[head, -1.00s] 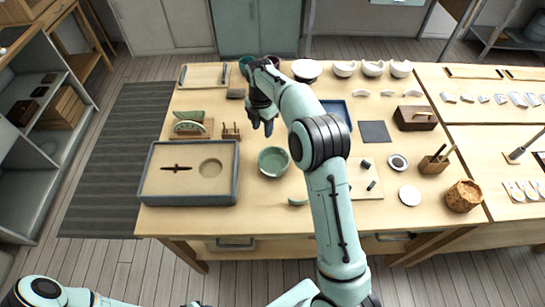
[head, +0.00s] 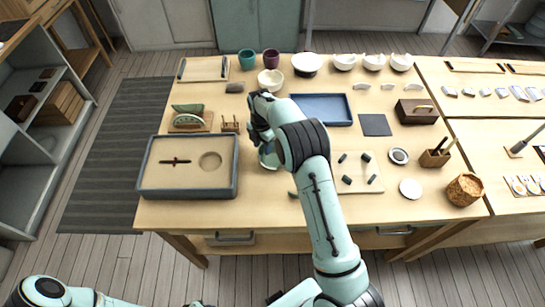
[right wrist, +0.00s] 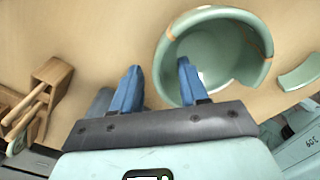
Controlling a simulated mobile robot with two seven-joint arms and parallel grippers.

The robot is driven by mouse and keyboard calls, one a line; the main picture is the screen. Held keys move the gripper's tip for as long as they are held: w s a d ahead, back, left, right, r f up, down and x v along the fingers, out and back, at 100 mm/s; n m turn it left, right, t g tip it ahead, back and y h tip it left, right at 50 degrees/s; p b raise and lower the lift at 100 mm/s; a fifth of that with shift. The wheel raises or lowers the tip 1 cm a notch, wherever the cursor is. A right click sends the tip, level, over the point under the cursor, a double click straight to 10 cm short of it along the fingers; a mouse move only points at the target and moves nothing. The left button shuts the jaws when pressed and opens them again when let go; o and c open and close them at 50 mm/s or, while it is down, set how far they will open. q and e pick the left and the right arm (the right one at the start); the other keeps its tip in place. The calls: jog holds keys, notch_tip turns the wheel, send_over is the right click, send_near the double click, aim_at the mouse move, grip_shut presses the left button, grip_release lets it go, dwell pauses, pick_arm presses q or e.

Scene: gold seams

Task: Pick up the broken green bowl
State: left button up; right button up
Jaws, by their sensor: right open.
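The broken green bowl (head: 269,161) stands on the wooden table, mostly hidden by my right gripper in the head view. In the right wrist view the bowl (right wrist: 225,60) shows orange seams on its rim and a gap at its right side. A loose green shard (right wrist: 300,73) lies beside that gap, apart from the bowl. My right gripper (right wrist: 160,80) is open. In the picture, one finger overlaps the bowl's inside and the other is outside its left rim; I cannot tell whether they touch it. My left gripper is not in view.
Left of the bowl is a grey-rimmed tray (head: 236,190) with a round recess. A small wooden rack (head: 230,124) stands behind it, also showing in the right wrist view (right wrist: 45,90). A blue tray (head: 338,121) and a board with dark pegs (head: 348,186) lie to the right.

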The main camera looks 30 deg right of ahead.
grip_shut()
